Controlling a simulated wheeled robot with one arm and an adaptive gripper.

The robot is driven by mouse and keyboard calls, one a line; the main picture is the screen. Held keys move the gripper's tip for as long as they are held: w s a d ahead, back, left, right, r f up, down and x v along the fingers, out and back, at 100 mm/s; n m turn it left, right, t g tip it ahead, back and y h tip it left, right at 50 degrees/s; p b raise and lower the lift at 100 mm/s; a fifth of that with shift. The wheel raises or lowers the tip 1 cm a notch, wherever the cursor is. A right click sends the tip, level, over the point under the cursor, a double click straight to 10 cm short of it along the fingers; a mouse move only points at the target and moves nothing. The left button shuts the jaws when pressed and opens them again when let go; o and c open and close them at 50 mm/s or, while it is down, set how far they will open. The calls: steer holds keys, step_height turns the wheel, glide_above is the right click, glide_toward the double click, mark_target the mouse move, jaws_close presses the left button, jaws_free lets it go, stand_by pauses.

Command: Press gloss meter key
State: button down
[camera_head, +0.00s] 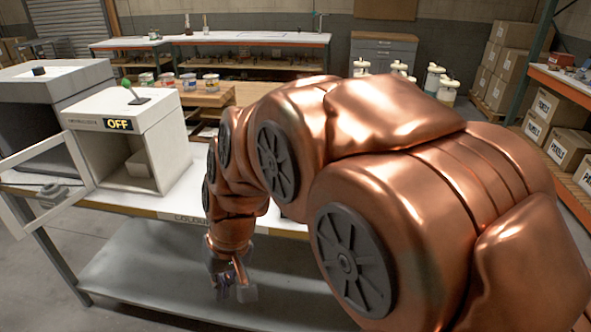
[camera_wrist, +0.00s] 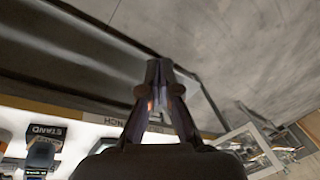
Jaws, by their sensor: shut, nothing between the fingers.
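My gripper (camera_head: 229,288) hangs low in the head view, in front of the front edge of the white bench (camera_head: 150,203), over the grey lower shelf. In the wrist view its fingers (camera_wrist: 158,72) are together and empty. I cannot surely identify the gloss meter or its key. A small dark device (camera_wrist: 40,156) stands on the white bench top at the lower left of the wrist view, in front of a black box marked STAND (camera_wrist: 46,132). It is apart from my gripper. My arm hides the bench's right part in the head view.
A white cabinet (camera_head: 112,115) with an OFF display and an open door frame (camera_head: 38,172) stands on the bench at left. A grey object (camera_head: 55,194) lies by the door. A grey lower shelf (camera_head: 165,268) is under the bench. Boxes fill shelves at right.

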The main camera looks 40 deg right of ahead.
steer(key=w+d+r+m+t+h+p, duration=0.1)
steer(key=w+d+r+m+t+p, duration=0.4)
steer(key=w+d, duration=0.8)
steer(key=w+d+r+m+t+h, duration=0.1)
steer(key=d+r+m+h, duration=0.1)
steer(key=d, duration=0.9)
steer(key=w+d+r+m+t+h, duration=0.1)
steer(key=d+r+m+h, duration=0.1)
steer(key=d, duration=1)
step_height(320, 180, up, 3)
steer(key=shift+w+d+f+m+h, duration=0.2)
steer(key=shift+w+d+m+h, duration=0.1)
steer(key=shift+w+m, duration=0.15)
steer(key=shift+f, duration=0.1)
step_height(320, 180, down, 9)
steer(key=b, duration=0.6)
steer(key=shift+a, duration=0.1)
steer(key=shift+f+b, duration=0.3)
steer(key=shift+b, duration=0.1)
